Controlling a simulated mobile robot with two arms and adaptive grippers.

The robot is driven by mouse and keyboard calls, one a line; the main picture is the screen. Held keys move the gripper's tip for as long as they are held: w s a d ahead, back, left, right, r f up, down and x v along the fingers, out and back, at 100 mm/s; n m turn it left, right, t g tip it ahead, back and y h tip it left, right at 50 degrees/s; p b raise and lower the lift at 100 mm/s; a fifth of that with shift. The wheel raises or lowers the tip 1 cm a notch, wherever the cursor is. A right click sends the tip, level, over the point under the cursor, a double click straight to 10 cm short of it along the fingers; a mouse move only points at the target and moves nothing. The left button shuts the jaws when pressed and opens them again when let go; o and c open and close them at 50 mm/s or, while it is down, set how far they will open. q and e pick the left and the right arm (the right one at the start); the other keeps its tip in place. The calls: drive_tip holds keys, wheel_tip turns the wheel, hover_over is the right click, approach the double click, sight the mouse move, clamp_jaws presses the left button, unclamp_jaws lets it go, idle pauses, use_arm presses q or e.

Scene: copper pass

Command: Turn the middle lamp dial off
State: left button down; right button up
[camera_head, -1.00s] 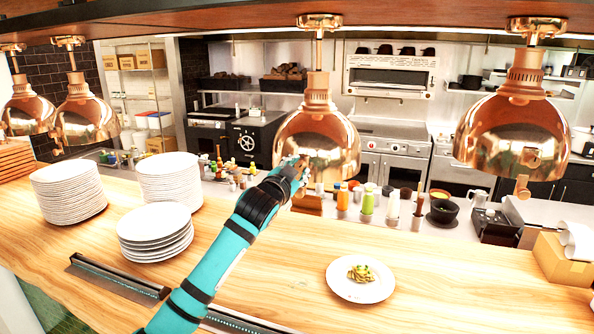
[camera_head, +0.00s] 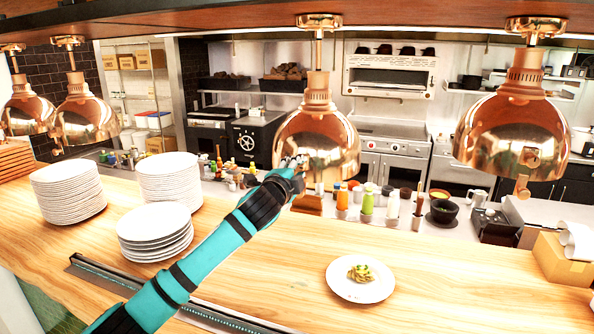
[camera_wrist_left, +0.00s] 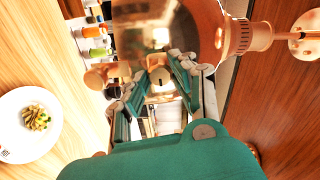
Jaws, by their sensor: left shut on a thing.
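The middle copper heat lamp (camera_head: 318,140) hangs over the wooden counter. My left gripper (camera_head: 296,166) is at the lower front of its shade. In the left wrist view the copper shade (camera_wrist_left: 165,22) fills the top, and a small round dial (camera_wrist_left: 160,75) with a dark mark sits between my left fingers (camera_wrist_left: 158,88). They are shut on the dial. My gripper hides the dial in the head view. My right gripper is not in view.
A plate of pasta (camera_head: 360,279) lies right of my arm. Stacked plates (camera_head: 155,232) stand to the left. Another copper lamp (camera_head: 513,130) hangs at the right, with a similar dial on its front. Bottles (camera_head: 367,200) stand behind the counter.

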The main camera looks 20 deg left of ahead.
use_arm(q)
drive_tip(key=shift+m, duration=0.4)
drive_tip(key=c, duration=1.1)
unclamp_jaws()
drive_tip(key=shift+o, duration=0.2)
drive_tip(key=s, duration=1.2)
drive_tip(key=shift+a+r, duration=0.15)
